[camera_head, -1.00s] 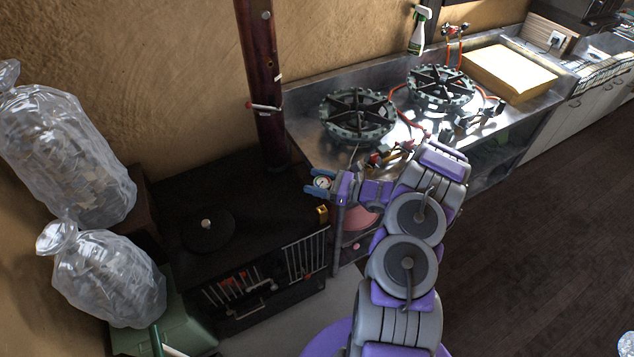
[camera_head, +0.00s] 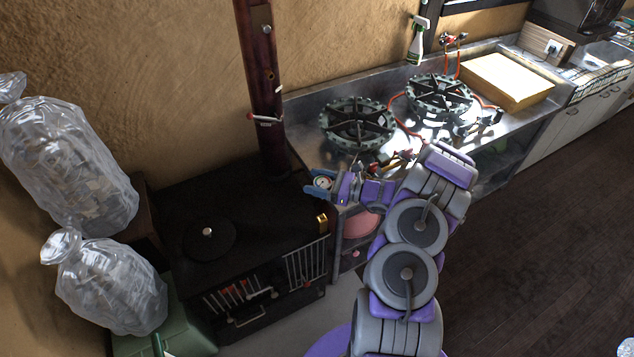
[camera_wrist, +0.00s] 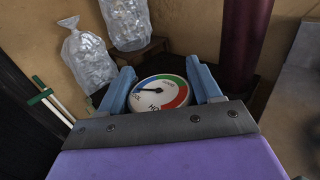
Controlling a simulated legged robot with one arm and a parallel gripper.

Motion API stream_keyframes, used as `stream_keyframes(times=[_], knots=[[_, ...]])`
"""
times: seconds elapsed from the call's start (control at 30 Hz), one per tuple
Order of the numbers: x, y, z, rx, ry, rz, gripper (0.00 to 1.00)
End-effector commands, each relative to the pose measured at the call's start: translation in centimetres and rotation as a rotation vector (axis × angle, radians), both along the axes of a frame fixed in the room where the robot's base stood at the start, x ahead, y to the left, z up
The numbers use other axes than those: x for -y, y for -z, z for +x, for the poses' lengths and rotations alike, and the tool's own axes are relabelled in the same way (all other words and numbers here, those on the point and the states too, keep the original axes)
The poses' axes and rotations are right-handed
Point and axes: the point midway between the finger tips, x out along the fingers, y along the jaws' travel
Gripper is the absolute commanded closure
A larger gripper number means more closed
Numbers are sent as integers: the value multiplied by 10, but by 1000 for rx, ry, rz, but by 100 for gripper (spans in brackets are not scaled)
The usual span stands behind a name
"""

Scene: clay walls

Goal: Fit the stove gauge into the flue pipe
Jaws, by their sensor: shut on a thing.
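The stove gauge (camera_wrist: 159,94) is a round white dial with blue, green and red bands. My gripper (camera_head: 322,184) is shut on it, with one blue finger on each side of the dial in the wrist view (camera_wrist: 163,90). The flue pipe (camera_head: 262,90) is a dark red-brown upright pipe behind the black stove (camera_head: 250,205). It also shows in the wrist view (camera_wrist: 240,45), beyond and to the right of the gauge. The gauge is held in front of the pipe and to its right in the head view, apart from it. A small hole shows on the pipe's upper part.
A pipe damper handle (camera_head: 264,118) sticks out from the pipe. A steel counter with gas burners (camera_head: 357,122) stands at the right of the stove. Clear bags of cans (camera_head: 70,160) stand at the left. A spray bottle (camera_head: 417,42) stands at the back of the counter.

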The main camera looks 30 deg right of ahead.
Motion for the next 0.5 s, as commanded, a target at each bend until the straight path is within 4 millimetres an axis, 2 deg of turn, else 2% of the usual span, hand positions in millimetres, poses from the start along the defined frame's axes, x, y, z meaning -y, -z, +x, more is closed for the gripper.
stream_keyframes(times=[0.5], knots=[[0, -25, 0, 1, -1, -1, 68]])
